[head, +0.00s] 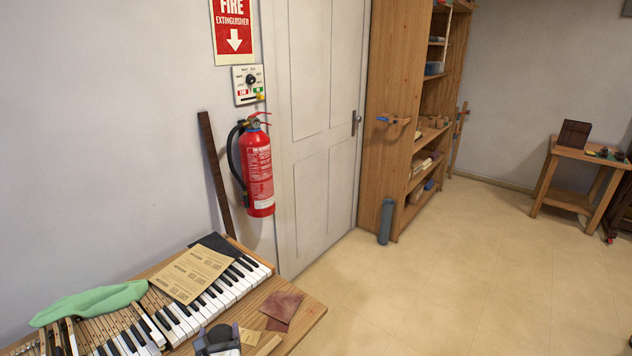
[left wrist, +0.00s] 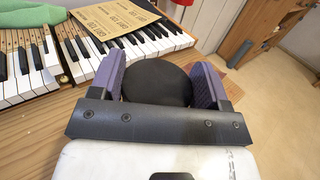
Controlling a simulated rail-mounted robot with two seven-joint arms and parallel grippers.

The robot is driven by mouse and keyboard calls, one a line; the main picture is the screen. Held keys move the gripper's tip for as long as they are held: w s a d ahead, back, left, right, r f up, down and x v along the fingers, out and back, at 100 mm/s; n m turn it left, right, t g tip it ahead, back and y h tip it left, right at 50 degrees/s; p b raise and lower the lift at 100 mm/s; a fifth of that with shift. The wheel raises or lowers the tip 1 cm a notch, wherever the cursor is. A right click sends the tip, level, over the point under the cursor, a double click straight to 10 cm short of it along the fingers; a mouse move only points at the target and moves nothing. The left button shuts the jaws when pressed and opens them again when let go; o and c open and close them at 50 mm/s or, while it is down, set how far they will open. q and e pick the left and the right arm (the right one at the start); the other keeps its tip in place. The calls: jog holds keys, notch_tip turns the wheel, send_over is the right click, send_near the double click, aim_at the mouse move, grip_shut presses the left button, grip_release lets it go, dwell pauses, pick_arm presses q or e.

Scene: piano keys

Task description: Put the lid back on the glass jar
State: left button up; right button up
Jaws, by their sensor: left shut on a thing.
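My left gripper (head: 218,335) shows at the bottom edge of the head view, over the front of the wooden workbench. In the left wrist view, its two purple fingers (left wrist: 160,72) are shut on a round black lid (left wrist: 157,87), one finger on each side. The bench surface and piano keys show beyond the lid. I see no glass jar in either view. My right gripper is not in view.
Piano keys (head: 222,291) lie on the bench with a brown printed sheet (head: 192,273) and a green cloth (head: 90,303). Reddish sandpaper (head: 281,306) lies near the right end. A red fire extinguisher (head: 258,170) hangs on the wall behind.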

pick_arm(q)
jog(key=shift+s+a+f+n+y, duration=0.15)
jog(key=shift+a+f+n+y, duration=0.15)
jog(key=shift+y, duration=0.1)
jog(key=s+d+r+m+t+h, duration=0.1)
jog(key=s+d+r+m+h, duration=0.55)
jog(key=s+r, duration=0.8)
notch_tip(320, 180, up, 33)
jog(key=d+n+p, duration=0.1)
jog(key=n+p, duration=0.1)
jog(key=p, duration=3)
jog(key=shift+d+r+p, duration=0.15)
jog(key=shift+d+p, duration=0.15)
jog(key=shift+d, duration=0.1)
jog(key=shift+h, duration=0.25)
jog(key=d+f+m+g+h, duration=0.4)
jog(key=d+f+m+h, duration=0.4)
jog(key=d+f+h, duration=0.3)
jog(key=shift+s+d+h, duration=0.3)
jog(key=shift+s+d, duration=0.1)
jog(key=shift+d, duration=1.5)
